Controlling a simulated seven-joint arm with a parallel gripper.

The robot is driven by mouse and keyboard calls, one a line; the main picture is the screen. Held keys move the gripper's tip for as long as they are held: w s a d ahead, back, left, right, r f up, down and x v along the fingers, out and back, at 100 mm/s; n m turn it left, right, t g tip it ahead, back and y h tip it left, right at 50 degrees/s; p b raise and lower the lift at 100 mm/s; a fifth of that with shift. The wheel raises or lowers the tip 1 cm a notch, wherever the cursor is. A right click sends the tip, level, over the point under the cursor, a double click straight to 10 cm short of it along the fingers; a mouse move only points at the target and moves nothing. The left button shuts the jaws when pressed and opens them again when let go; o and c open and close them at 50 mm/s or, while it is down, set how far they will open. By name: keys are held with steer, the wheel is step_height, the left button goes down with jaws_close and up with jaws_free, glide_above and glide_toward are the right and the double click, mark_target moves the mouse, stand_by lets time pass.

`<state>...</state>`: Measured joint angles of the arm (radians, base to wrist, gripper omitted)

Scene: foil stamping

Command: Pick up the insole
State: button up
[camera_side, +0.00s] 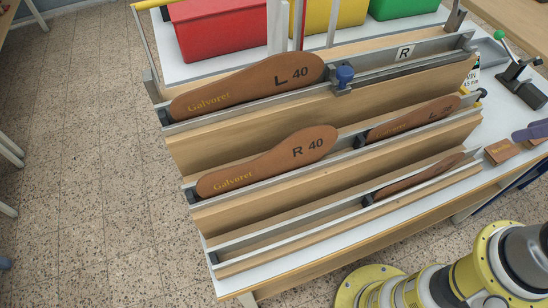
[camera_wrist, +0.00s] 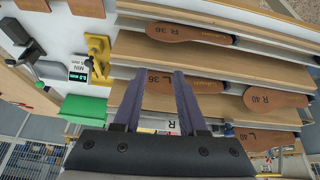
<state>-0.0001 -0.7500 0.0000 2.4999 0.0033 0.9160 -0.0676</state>
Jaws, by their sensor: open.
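Several brown insoles stand on edge in slatted racks. In the side view, the L 40 insole (camera_side: 250,85) is in the back row and the R 40 insole (camera_side: 268,162) in a middle row. The L 36 insole (camera_side: 413,119) is to its right, and a smaller insole (camera_side: 418,177) is in the front row. The wrist view shows R 36 (camera_wrist: 187,33), L 36 (camera_wrist: 207,87), R 40 (camera_wrist: 275,101) and L 40 (camera_wrist: 266,139). My gripper (camera_wrist: 155,72) is open and empty, its purple fingers framing the L 36 mark. In the side view, only purple fingers (camera_side: 531,131) show at the right edge, apart from the insoles.
Red (camera_side: 222,28), yellow (camera_side: 325,14) and green (camera_side: 402,8) bins stand behind the rack. A blue-knobbed clamp (camera_side: 344,76) sits on the back rail. A lever device with a green knob (camera_side: 520,82) stands at right. Small brown pieces (camera_side: 501,151) lie near the fingers.

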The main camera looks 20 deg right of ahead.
steer(key=w+a+r+n+g+y, duration=0.2)
steer(key=w+a+r+n+y, duration=0.2)
steer(key=w+a+r+n, duration=0.8)
steer(key=n+g, duration=0.5)
steer(key=g, duration=0.1)
glide_above(280, 143)
steer(key=w+d, duration=0.1)
steer(key=d, duration=0.1)
steer(key=shift+y, duration=0.3)
steer(key=f, duration=1.3)
steer(key=shift+w+d+f, duration=0.1)
steer(key=shift+w+f, duration=0.1)
steer(key=shift+f, duration=0.05)
steer(key=shift+x, duration=3.25)
steer(key=shift+d, duration=0.1)
steer(key=shift+c, duration=0.3)
jaws_close()
